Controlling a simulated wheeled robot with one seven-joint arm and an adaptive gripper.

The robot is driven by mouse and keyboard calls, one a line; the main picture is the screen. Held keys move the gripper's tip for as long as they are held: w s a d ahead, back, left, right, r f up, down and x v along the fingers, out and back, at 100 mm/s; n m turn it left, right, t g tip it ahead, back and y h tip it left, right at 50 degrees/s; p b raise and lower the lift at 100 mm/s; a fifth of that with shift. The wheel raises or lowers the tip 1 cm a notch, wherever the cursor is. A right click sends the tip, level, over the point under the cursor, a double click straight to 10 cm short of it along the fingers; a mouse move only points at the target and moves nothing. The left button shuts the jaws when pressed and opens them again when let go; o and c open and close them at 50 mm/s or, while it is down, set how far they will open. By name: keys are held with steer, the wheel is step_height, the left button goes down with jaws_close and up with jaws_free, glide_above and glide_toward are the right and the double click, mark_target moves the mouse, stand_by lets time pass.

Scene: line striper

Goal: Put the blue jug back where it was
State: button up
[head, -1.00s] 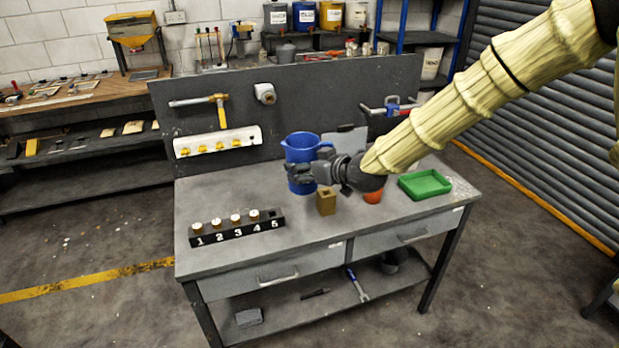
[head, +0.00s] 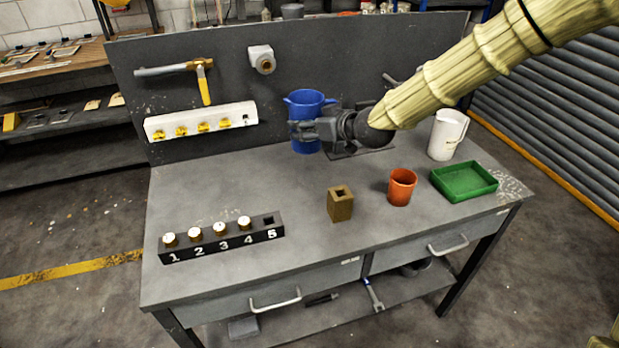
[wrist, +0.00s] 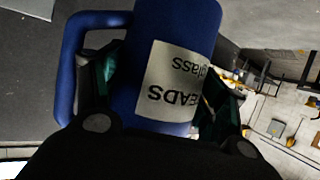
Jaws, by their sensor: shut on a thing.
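The blue jug (head: 306,102) is upright at the back of the grey workbench (head: 290,190), close in front of the dark back panel. My gripper (head: 300,130) reaches in from the right and is shut on the jug's body. I cannot tell whether the jug's base touches the bench top. In the wrist view the jug (wrist: 190,30) fills the middle between the fingers, with its white label showing and its handle to the left.
A brown block with a hole (head: 340,204), an orange cup (head: 401,187), a green tray (head: 463,182) and a white jug (head: 446,135) stand on the right half. A black numbered rack (head: 222,240) stands front left. The bench's middle left is clear.

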steer(key=shift+w+f, duration=0.45)
steer(key=shift+f, duration=0.25)
steer(key=f, duration=0.5)
steer(key=shift+d+f+p, duration=0.15)
steer(key=shift+d+p, duration=0.1)
steer(key=shift+p, duration=0.1)
steer(key=shift+s+a+f+p, duration=0.1)
steer(key=shift+f+p, duration=0.3)
steer(key=shift+f, duration=1.8)
steer(key=shift+f, duration=0.15)
steer(key=o, duration=1.9)
steer(key=b+v, duration=0.2)
steer(key=v, duration=1)
